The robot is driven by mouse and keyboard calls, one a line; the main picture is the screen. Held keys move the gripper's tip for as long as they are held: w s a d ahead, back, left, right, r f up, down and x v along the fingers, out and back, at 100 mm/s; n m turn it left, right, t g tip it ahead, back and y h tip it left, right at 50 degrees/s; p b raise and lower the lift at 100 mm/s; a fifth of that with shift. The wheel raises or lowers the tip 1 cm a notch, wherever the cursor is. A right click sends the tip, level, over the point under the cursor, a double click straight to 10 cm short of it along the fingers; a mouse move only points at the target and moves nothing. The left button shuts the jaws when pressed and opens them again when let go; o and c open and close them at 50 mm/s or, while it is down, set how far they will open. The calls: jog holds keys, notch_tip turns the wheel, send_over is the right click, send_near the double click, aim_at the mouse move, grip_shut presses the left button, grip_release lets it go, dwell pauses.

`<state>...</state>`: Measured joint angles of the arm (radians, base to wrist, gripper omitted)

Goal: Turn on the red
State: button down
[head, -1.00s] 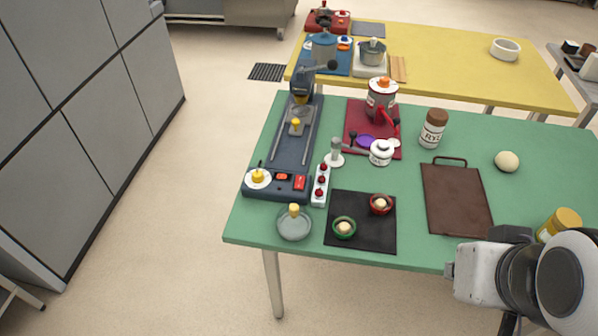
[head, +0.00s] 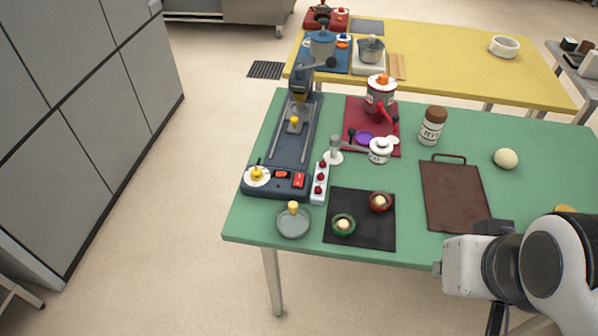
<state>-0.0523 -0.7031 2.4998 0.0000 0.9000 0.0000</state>
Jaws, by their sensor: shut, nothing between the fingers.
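A long dark-blue machine (head: 262,187) lies along the green table's left side. Its front panel has a yellow-centred dial (head: 257,174), a small red-orange control (head: 281,174) and a red switch (head: 299,180). Beside it is a white strip with red buttons (head: 320,184). I cannot tell which thing "the red" names, or whether any switch is on. My arm is at the lower right, right of these things. I cannot make out my gripper's fingertips.
A black mat (head: 350,237) holds a green-rimmed bowl (head: 343,224) and a red bowl (head: 380,201). A lidded glass dish (head: 293,222) sits at the front-left. A brown board (head: 455,198), a jar (head: 432,124) and a pale ball (head: 505,158) are on the right.

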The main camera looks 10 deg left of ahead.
jog(key=w+a+f, duration=0.3)
jog(key=w+a, duration=1)
jog(key=w, duration=0.1)
jog(key=w+a+f, duration=0.4)
jog(key=w+a, duration=1)
jog(key=shift+f+m+g, duration=0.25)
jog(key=shift+m+g, duration=0.05)
jog(key=shift+g, duration=0.1)
jog(key=shift+f, duration=0.15)
send_near(300, 176)
jog(key=x, duration=0.5)
jog(key=shift+x, duration=0.9)
